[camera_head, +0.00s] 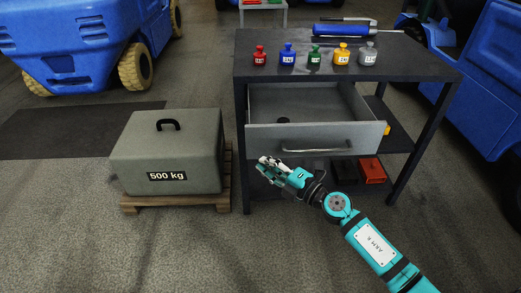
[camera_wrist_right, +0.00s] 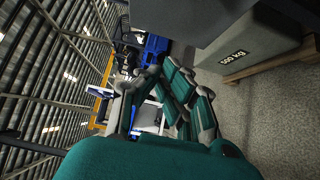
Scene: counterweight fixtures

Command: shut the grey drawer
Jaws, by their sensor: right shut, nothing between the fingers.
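The grey drawer (camera_head: 315,139) is pulled out of the dark workbench in the head view. My right gripper (camera_head: 266,163) is in front of and just below the left part of the drawer front, pointing left. It is shut and empty, and I cannot tell whether it touches the drawer. In the right wrist view its fingers (camera_wrist_right: 172,105) show. My left gripper is in neither view.
Blue vehicles stand behind. The floor in front is clear.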

